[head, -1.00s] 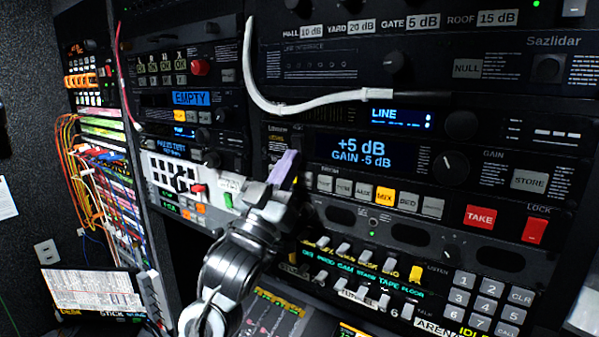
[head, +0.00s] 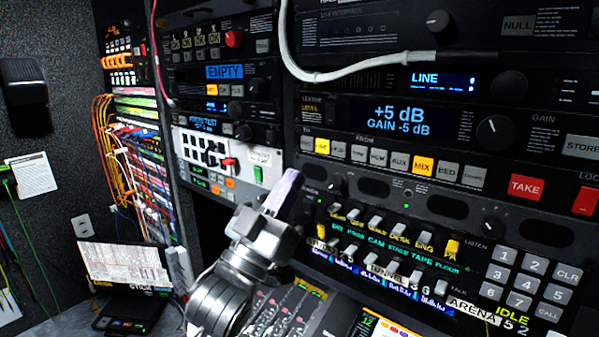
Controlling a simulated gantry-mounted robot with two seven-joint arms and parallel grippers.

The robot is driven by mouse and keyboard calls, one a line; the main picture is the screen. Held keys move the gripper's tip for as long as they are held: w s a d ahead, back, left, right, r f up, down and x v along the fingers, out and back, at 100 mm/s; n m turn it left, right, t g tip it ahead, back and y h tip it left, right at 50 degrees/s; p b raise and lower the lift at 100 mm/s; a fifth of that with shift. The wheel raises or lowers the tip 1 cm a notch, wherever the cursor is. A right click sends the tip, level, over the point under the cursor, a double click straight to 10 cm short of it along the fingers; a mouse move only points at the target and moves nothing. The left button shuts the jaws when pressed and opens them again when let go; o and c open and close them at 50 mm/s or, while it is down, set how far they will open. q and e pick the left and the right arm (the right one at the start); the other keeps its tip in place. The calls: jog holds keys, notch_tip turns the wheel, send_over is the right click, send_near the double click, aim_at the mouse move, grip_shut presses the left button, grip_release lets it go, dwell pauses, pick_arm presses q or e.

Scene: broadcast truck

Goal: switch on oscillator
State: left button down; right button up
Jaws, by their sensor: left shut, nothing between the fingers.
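No label reading oscillator is legible to me. My left gripper (head: 284,191) is shut and empty, its pale lilac tip pointing up below the left end of a button row. It looks apart from the panel, but the exact gap is hard to judge. In that row, a button near the left end (head: 322,146) glows yellow, and so does the MIX button (head: 423,166). The other buttons between them are grey. Above the row, a blue display (head: 400,120) reads +5 dB and GAIN -5 dB. My right gripper is not in view.
A white cable (head: 350,72) droops across the rack above the display. Red TAKE (head: 526,188) and LOCK (head: 585,201) buttons sit at the right. A row of small levers (head: 375,223) and a keypad (head: 520,282) lie below. A laptop (head: 128,268) stands lower left.

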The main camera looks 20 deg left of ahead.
pick_arm(q)
jog(key=shift+v, duration=1)
jog(key=shift+w+f, duration=0.2)
